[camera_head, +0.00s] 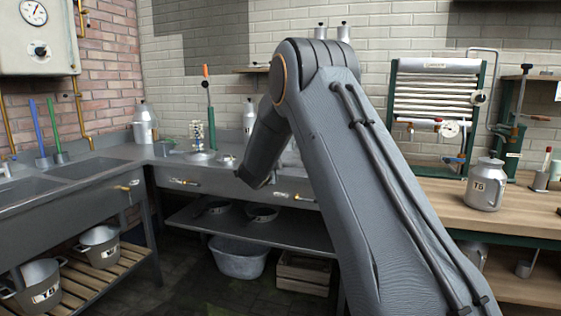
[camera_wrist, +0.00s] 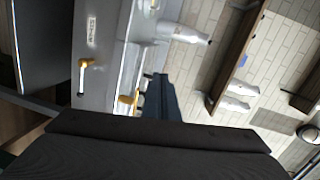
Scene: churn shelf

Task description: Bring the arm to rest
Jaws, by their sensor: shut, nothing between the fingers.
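My arm rises from the lower right of the head view, bends at a large grey elbow and slopes down to the left over the sink counter. In the head view my gripper cannot be made out beyond the forearm. In the wrist view my gripper (camera_wrist: 160,97) shows as narrow dark fingers beyond a wide black body. The fingers are together, with nothing seen between them.
A steel counter (camera_head: 72,186) with sinks runs along the left and back. A wooden worktop (camera_head: 446,204) at right holds a metal can (camera_head: 486,186). The wrist view shows a wall shelf (camera_wrist: 237,62) sideways.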

